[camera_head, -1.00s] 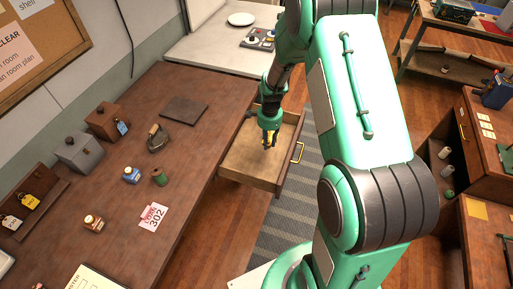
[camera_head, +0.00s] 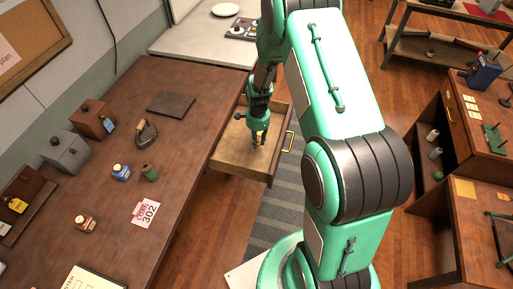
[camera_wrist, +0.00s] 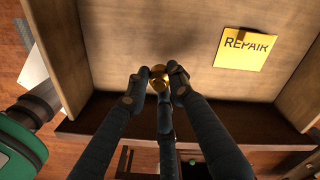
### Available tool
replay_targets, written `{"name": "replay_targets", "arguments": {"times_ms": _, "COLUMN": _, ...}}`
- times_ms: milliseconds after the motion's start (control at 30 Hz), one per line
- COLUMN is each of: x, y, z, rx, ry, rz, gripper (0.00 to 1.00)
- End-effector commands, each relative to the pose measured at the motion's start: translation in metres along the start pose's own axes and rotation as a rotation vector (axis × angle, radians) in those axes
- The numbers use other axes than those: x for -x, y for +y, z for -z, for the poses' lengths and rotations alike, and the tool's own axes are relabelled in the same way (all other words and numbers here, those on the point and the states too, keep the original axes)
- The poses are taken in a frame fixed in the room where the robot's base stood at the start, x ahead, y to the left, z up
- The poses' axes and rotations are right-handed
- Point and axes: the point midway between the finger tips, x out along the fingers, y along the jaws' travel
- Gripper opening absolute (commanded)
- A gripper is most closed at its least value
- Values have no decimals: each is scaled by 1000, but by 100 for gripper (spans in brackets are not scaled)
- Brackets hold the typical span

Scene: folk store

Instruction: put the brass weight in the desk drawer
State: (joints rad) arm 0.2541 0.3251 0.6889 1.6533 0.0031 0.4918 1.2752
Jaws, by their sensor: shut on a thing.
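The desk drawer (camera_head: 227,158) is pulled out from the right side of the brown desk (camera_head: 178,158), and its inside shows from above. My gripper (camera_head: 259,137) points down over the open drawer, within its outline in the head view. In the wrist view my gripper (camera_wrist: 159,82) is shut on the brass weight (camera_wrist: 158,71), a small golden piece between the fingertips. The fingers hide part of it. The drawer floor (camera_wrist: 130,35) lies behind the weight; I cannot tell the gap between them.
A yellow REPAIR card (camera_wrist: 244,49) lies in the drawer, right of my fingers in the wrist view. The desk holds a flatiron (camera_head: 146,133), a green spool (camera_head: 149,173) and a dark slab (camera_head: 171,103). The drawer's front has a brass handle (camera_head: 288,142).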

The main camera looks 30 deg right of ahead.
Motion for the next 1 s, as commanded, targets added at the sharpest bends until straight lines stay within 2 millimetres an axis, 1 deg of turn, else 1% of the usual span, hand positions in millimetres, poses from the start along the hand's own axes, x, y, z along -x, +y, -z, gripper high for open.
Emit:
{"name": "replay_targets", "arguments": {"times_ms": 33, "x": -8, "y": 0, "z": 0, "rx": 0, "ry": 0, "rz": -1, "gripper": 0}}
{"name": "replay_targets", "arguments": {"times_ms": 100, "x": -15, "y": -1, "z": 0, "rx": 0, "ry": 0, "rz": 0, "gripper": 0}}
{"name": "replay_targets", "arguments": {"times_ms": 200, "x": -20, "y": -2, "z": 0, "rx": 0, "ry": 1, "rz": 2, "gripper": 0}}
{"name": "replay_targets", "arguments": {"times_ms": 567, "x": -22, "y": -1, "z": 0, "rx": 0, "ry": 0, "rz": 2, "gripper": 0}}
{"name": "replay_targets", "arguments": {"times_ms": 667, "x": -28, "y": -1, "z": 0, "rx": 0, "ry": 0, "rz": 1, "gripper": 0}}
{"name": "replay_targets", "arguments": {"times_ms": 900, "x": -55, "y": -1, "z": 0, "rx": 0, "ry": 0, "rz": 0, "gripper": 0}}
{"name": "replay_targets", "arguments": {"times_ms": 1000, "x": -58, "y": -2, "z": 1, "rx": 0, "ry": 0, "rz": 1, "gripper": 0}}
